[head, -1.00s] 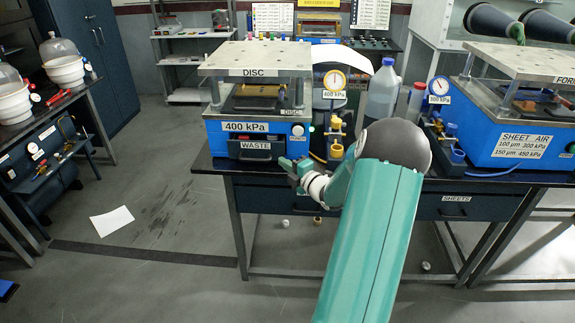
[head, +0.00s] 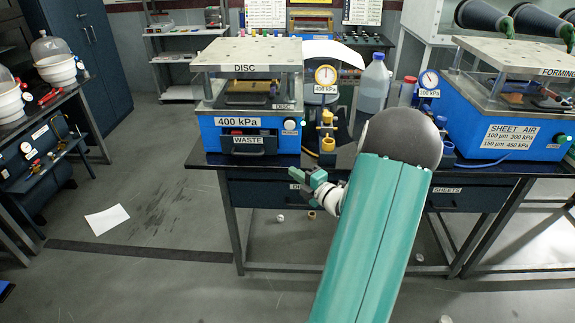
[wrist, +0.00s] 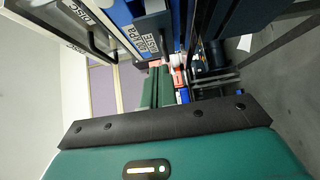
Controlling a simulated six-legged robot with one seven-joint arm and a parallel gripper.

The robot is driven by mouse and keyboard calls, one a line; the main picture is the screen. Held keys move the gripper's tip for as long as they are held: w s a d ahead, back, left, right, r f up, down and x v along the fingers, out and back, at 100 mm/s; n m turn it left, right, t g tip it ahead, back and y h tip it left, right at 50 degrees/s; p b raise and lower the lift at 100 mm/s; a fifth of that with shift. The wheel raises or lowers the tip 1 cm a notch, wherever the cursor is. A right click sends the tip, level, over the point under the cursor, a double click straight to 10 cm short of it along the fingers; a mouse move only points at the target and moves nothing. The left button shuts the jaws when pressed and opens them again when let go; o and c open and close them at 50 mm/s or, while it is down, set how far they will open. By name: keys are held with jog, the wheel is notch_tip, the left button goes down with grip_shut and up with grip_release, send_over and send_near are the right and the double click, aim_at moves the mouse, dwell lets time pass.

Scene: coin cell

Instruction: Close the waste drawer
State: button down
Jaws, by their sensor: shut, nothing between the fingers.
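The waste drawer (head: 249,144) is a dark front with a WASTE label and a handle, low in the blue 400 kPa disc press (head: 209,133). Its front seems to stand slightly out from the press, but how far is hard to tell. My gripper (head: 304,177) is shut and empty, below and right of the drawer, by the bench's front edge and apart from the drawer. In the wrist view, my green fingers (wrist: 158,76) are together, and the grey WASTE front (wrist: 153,40) shows above them.
The dark bench (head: 210,160) has a lower drawer labelled SHEETS at right. The sheet air press (head: 515,130) is farther right. Floor left of the bench is mostly clear, with a paper sheet (head: 107,219).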

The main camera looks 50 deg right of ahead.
jog(key=w, duration=0.1)
send_near(275, 144)
jog(key=w+a+f, duration=0.2)
jog(key=w+a, duration=0.3)
jog(key=w+d, duration=0.2)
jog(key=d, duration=0.1)
jog(key=shift+w+r, duration=0.15)
jog(key=shift+w, duration=0.2)
jog(key=shift+w+d, duration=0.3)
jog(key=shift+w, duration=0.05)
jog(key=shift+d, duration=0.1)
jog(key=shift+w+d, duration=1.2)
jog(key=shift+d, duration=0.25)
jog(key=shift+d+r, duration=0.3)
jog(key=shift+w, duration=0.1)
